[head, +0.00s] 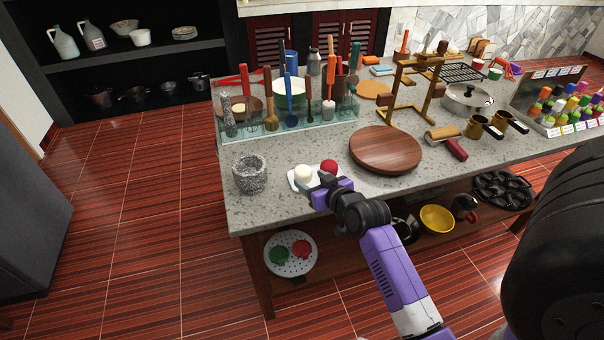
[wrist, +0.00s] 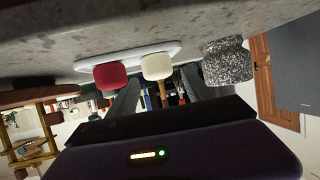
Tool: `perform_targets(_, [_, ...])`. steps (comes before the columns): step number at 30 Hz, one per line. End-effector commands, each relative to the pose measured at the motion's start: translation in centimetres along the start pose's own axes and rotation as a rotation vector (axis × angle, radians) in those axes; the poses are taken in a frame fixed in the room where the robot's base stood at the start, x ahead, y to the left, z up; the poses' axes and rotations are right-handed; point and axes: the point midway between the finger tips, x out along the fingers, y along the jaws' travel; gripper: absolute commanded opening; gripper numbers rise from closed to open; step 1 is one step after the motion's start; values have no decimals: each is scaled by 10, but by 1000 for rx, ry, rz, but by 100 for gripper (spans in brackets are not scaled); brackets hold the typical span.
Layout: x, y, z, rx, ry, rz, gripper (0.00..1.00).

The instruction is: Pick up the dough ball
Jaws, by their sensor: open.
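The cream-white dough ball (head: 304,172) sits on a small white tray (head: 293,183) near the front edge of the stone counter. A red ball-like piece (head: 329,166) sits beside it on the same tray. My gripper (head: 318,183) is open at the front of the tray, close to both pieces. In the upside-down wrist view, the dough ball (wrist: 156,66) appears between the two grey fingers of my gripper (wrist: 159,80), and the red piece (wrist: 110,75) is just outside them. I cannot tell whether a finger touches either piece.
A speckled stone mortar (head: 249,174) stands left of the tray. A round wooden board (head: 386,149) lies to the right. A glass utensil holder (head: 290,121) with several tools stands behind. Some bare counter (head: 280,155) lies between them.

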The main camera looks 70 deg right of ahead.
Motion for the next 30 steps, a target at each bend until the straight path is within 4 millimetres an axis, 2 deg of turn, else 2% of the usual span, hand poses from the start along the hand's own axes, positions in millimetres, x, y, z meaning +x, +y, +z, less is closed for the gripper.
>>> perform_targets(15, [60, 2, -6, -1, 2, -1, 59])
perform_targets(24, [64, 2, -5, -2, 2, -1, 59])
perform_targets(30, [64, 2, -5, -2, 2, -1, 20])
